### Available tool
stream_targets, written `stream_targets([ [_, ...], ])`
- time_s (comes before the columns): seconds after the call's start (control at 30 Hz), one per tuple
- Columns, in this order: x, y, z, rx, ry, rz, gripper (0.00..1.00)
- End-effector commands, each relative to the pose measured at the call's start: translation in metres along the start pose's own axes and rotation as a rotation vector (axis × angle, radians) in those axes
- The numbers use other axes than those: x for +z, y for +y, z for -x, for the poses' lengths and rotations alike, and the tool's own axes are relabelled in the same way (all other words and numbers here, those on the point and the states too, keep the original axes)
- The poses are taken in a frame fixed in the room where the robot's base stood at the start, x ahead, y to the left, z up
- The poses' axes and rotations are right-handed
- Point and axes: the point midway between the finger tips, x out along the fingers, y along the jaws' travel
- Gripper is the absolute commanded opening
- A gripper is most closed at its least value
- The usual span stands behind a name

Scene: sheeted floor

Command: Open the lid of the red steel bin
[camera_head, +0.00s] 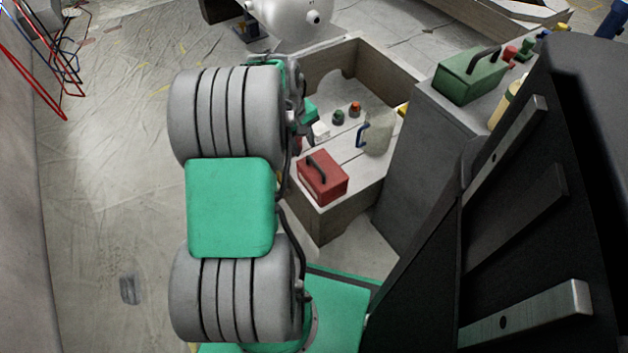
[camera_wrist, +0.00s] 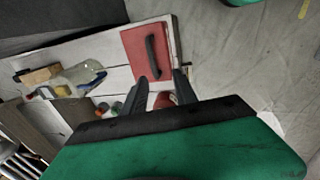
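The red steel bin (camera_head: 322,178) is a red box with a dark handle on its closed lid. It sits at the near corner of a low wooden bench in the head view. In the wrist view the red bin (camera_wrist: 136,56) lies just beyond my fingertips, its dark handle (camera_wrist: 152,54) running lengthwise. My gripper (camera_wrist: 161,76) is open and empty, its two dark fingers spread apart with their tips near the bin's edge. I cannot tell whether they touch it. In the head view my arm hides most of the gripper.
The bench (camera_head: 338,222) also bears a clear jug (camera_head: 378,134) and small red and green items. A green box (camera_head: 470,77) stands on a grey cabinet (camera_head: 407,170) to the right. In the wrist view a small red rounded thing shows between my fingers.

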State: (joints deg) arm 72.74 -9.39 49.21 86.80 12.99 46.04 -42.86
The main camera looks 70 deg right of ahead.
Motion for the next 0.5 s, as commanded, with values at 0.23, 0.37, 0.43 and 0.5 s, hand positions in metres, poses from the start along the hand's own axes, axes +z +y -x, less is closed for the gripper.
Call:
stream_targets([
  [0.23,0.014,0.017,-0.036,0.002,-0.018,-0.025,0.34],
  [0.37,0.014,0.016,-0.061,0.001,-0.018,-0.025,0.34],
  [0.43,0.014,0.016,-0.076,0.001,-0.018,-0.025,0.34],
  [0.5,0.014,0.016,-0.087,0.001,-0.017,-0.026,0.34],
])
